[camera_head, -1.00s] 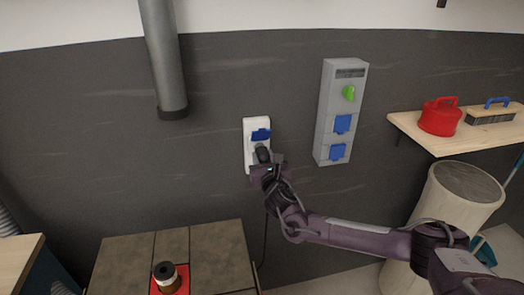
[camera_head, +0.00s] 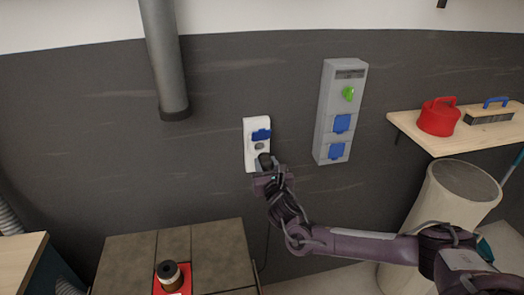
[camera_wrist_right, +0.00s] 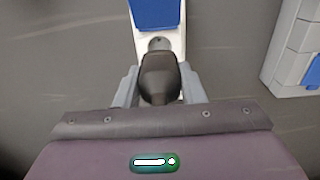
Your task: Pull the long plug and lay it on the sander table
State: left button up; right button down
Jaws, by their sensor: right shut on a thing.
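The black plug (camera_head: 265,160) is held in my right gripper (camera_head: 268,172), just below and in front of the white wall socket (camera_head: 251,155). In the right wrist view the dark plug (camera_wrist_right: 159,78) sits between the two grey fingers of my right gripper (camera_wrist_right: 160,88), which are shut on it. The socket's round face (camera_head: 259,146) now shows above the plug, under its raised blue lid (camera_head: 261,134). The plug appears apart from the socket. A dark cord hangs down below the gripper. The sander table (camera_head: 128,260) is probably the tiled surface at lower left. My left gripper is not in view.
A black-and-copper round thing (camera_head: 170,273) stands on a red mat (camera_head: 183,289) on the tiled table. A grey socket panel (camera_head: 340,110) is on the wall to the right. A shelf (camera_head: 470,136) and a pale bin (camera_head: 455,200) stand at right.

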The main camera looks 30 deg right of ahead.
dwell(0.3)
jog(key=shift+p+v, duration=0.7)
jog(key=shift+v, duration=0.25)
jog(key=p+v, duration=0.1)
jog(key=v, duration=0.2)
jog(key=shift+s+p, duration=0.1)
jog(key=shift+p, duration=0.2)
